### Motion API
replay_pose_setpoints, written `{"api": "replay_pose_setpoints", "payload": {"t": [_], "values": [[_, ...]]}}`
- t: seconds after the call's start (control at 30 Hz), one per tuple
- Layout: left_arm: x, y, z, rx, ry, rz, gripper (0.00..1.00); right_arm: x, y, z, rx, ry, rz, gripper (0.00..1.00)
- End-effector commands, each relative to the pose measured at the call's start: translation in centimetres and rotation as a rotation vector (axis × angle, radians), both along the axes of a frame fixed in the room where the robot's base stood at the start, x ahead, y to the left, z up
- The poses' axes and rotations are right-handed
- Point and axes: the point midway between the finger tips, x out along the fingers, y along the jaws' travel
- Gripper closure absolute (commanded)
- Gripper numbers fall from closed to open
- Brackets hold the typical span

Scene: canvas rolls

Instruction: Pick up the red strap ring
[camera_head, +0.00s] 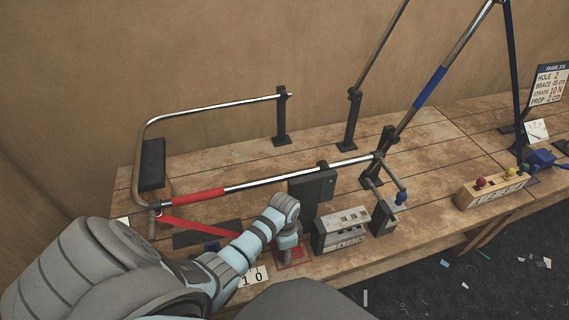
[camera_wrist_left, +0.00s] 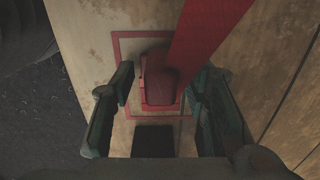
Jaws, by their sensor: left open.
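The red strap ring (camera_wrist_left: 160,78) shows in the left wrist view as a dark red, rounded block at the end of a wide red strap (camera_wrist_left: 208,40). It lies inside a red square outline on the wooden table. My left gripper (camera_wrist_left: 160,105) is open, with one finger on each side of the ring and gaps visible. In the head view my left gripper (camera_head: 288,254) points down at the red square (camera_head: 305,264) and hides the ring. The strap (camera_head: 205,226) runs from there left to the frame's corner. My right gripper is not in view.
A bent metal tube frame (camera_head: 270,178) with a red sleeve stands on the wooden table (camera_head: 435,235). A grey box with slots (camera_head: 340,230) stands right of the gripper. A number card (camera_head: 254,277) lies near the front edge. A rack with coloured knobs (camera_head: 492,190) is farther right.

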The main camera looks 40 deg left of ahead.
Motion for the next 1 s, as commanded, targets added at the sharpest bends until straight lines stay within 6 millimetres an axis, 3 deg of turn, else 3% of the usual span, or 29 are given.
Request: {"api": "replay_pose_setpoints", "payload": {"t": [0.07, 0.33, 0.73, 0.87, 1.0], "values": [[0.0, 0.0, 0.2, 0.0, 0.0, 0.0, 0.58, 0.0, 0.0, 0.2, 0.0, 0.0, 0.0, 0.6], [0.0, 0.0, 0.2, 0.0, 0.0, 0.001, 1.0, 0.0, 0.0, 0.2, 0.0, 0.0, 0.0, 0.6], [0.0, 0.1, 0.8, 0.0, -0.001, 0.002, 1.0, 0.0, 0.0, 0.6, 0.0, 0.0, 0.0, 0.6], [0.0, 0.1, 2.7, 0.0, -0.002, 0.002, 1.0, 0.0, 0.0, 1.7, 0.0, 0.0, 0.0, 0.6], [0.1, 0.1, 6.3, 0.0, -0.004, 0.002, 1.0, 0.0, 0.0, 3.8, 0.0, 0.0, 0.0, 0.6]]}}
